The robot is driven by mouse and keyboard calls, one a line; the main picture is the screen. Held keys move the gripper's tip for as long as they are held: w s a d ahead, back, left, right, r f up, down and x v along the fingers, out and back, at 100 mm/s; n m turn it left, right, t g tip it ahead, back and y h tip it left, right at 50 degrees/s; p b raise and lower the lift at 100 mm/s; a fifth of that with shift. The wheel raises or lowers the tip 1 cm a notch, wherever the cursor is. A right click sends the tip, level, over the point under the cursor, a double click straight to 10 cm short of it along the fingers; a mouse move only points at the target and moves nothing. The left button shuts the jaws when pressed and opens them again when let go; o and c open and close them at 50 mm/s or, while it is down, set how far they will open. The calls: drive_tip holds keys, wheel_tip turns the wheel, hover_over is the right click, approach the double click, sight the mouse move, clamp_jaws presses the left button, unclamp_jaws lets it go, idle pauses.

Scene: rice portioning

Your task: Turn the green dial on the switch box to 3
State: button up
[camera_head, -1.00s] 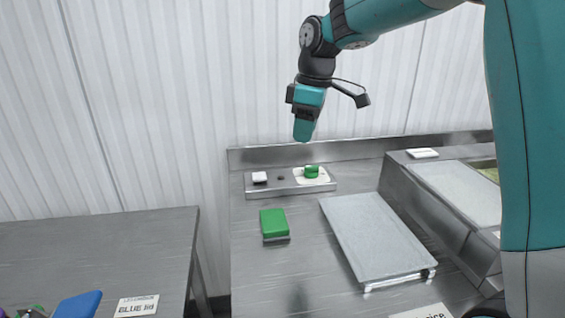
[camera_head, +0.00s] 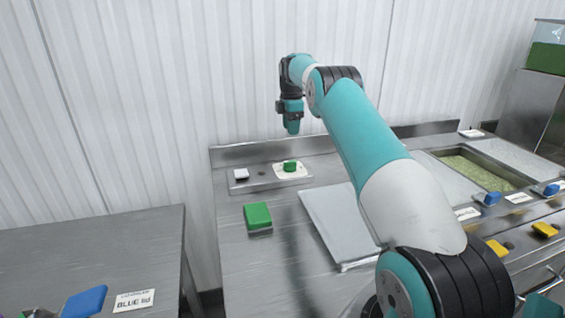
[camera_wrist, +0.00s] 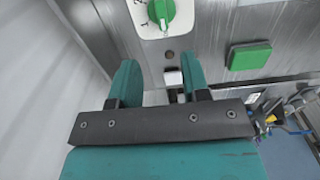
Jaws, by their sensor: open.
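The green dial (camera_head: 290,165) sits on a white plate at the right part of the grey switch box (camera_head: 262,183) at the back of the steel counter. In the wrist view the dial (camera_wrist: 161,10) is at the top edge, partly cut off, so its number setting cannot be read. A small white switch (camera_head: 241,174) is at the box's left end; it also shows in the wrist view (camera_wrist: 173,78). My gripper (camera_head: 292,129) is above the dial, pointing down and apart from it. In the wrist view its two teal fingers (camera_wrist: 162,80) are spread with nothing between them.
A green block (camera_head: 257,216) lies on the counter in front of the box. A pale tray (camera_head: 330,222) lies to its right, partly behind my arm. A rice bin (camera_head: 480,172) and several blue and yellow items are farther right. A table with a blue lid (camera_head: 86,301) is at left.

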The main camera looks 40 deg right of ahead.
sight(289, 161)
drive_tip(key=f+p, duration=0.1)
drive_tip(key=f, duration=0.5)
drive_tip(key=f+p, duration=0.1)
drive_tip(key=f, duration=0.5)
drive_tip(key=shift+w+a+f, duration=0.1)
drive_tip(key=shift+a+f, duration=0.1)
drive_tip(key=shift+f, duration=0.05)
